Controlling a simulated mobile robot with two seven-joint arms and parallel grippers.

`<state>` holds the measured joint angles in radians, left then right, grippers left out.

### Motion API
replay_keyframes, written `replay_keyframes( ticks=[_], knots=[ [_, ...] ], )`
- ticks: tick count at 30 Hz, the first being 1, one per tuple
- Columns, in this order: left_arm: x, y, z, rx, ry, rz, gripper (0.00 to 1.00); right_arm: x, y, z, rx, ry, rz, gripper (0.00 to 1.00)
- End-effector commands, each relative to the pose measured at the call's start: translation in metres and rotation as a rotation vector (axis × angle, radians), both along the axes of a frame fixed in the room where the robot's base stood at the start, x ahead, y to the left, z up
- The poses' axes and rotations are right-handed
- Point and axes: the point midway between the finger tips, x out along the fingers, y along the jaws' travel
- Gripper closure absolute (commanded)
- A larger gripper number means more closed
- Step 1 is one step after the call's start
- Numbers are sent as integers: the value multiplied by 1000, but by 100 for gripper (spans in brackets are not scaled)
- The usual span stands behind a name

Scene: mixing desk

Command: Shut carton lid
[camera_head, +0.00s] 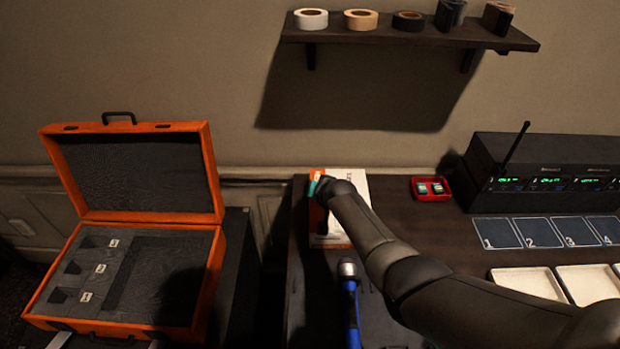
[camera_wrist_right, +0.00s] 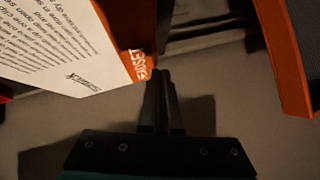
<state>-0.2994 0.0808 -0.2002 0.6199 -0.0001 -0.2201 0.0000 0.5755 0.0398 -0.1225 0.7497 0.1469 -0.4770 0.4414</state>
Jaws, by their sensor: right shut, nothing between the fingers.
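A white and orange carton (camera_head: 361,184) stands at the back left of the desk, partly hidden behind my right arm. In the right wrist view a white printed panel of the carton (camera_wrist_right: 55,45) with an orange edge fills the upper left. I cannot tell whether this panel is the lid, or how far the lid stands open. My right gripper (camera_wrist_right: 163,76) is shut and empty, its tips just beside the orange edge; contact is unclear. In the head view its teal part (camera_head: 316,187) shows at the carton's left side. My left gripper is not in view.
An open orange case (camera_head: 214,255) with foam stands left of the desk; its edge shows in the wrist view (camera_wrist_right: 284,55). A blue-handled microphone (camera_head: 352,305) lies in front of the carton. A red tray (camera_head: 417,196), black receivers (camera_head: 484,150) and pale trays (camera_head: 530,281) are right. A shelf (camera_head: 420,36) hangs above.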

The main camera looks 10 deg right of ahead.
Motion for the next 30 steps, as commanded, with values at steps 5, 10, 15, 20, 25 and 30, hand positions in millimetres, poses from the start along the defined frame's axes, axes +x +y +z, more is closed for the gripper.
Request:
replay_keyframes(
  ticks=[5, 10, 15, 20, 25, 30],
  knots=[
    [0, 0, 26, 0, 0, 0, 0, 5, 1, 33, 4, -14, 3, 100],
    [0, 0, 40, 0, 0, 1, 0, -10, 6, 45, 5, -17, 3, 100],
    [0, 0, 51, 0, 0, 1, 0, -23, 10, 58, 5, -18, 4, 100],
    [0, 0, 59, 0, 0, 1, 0, -35, 14, 71, 6, -20, 4, 100],
    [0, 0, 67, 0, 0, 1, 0, -48, 17, 84, 6, -19, 2, 100],
    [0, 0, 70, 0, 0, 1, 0, -57, 19, 94, 5, -19, 2, 100]
  ],
)
